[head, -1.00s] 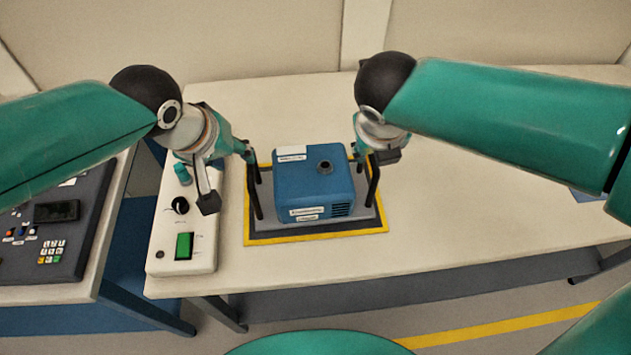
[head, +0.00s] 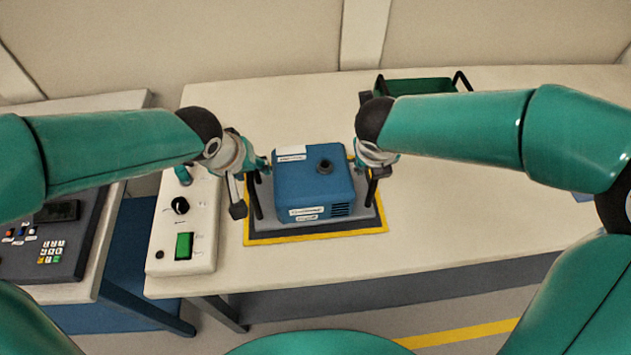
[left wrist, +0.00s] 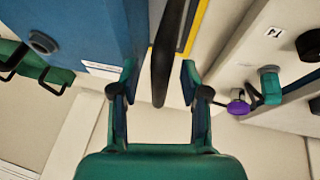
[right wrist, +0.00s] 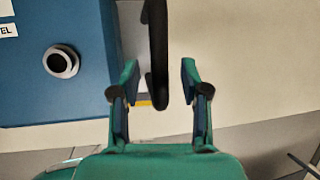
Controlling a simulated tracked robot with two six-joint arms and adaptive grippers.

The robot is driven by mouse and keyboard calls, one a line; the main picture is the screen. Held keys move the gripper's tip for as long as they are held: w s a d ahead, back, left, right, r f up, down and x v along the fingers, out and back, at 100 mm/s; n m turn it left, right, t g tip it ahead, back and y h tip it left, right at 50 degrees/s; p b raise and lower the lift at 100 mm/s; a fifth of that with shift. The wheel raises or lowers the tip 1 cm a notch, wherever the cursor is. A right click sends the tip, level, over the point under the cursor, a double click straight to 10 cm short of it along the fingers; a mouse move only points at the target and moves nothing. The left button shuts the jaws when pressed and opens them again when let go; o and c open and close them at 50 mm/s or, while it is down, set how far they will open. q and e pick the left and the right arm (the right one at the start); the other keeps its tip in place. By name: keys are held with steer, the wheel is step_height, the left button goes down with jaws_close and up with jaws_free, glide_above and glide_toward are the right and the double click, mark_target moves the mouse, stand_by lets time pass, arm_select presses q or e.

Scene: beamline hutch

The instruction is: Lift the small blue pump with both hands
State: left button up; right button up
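The small blue pump (head: 312,187) sits upright on a grey mat with a yellow border (head: 262,238) on the table. A black handle (head: 254,200) stands at its left side and another (head: 372,190) at its right. My left gripper (head: 260,165) is at the left handle. In the left wrist view its open fingers (left wrist: 160,75) stand on either side of the left handle (left wrist: 168,45), with gaps showing. My right gripper (right wrist: 158,72) is open around the right handle (right wrist: 157,40), also with gaps. Its fingers are partly hidden in the head view.
A white control box (head: 186,225) with a black knob and green switch stands close left of the mat. A dark keypad console (head: 60,240) is further left. A green crate (head: 425,86) with black handles stands at the back.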

arm_select(q)
jaws_close()
arm_select(e)
jaws_close()
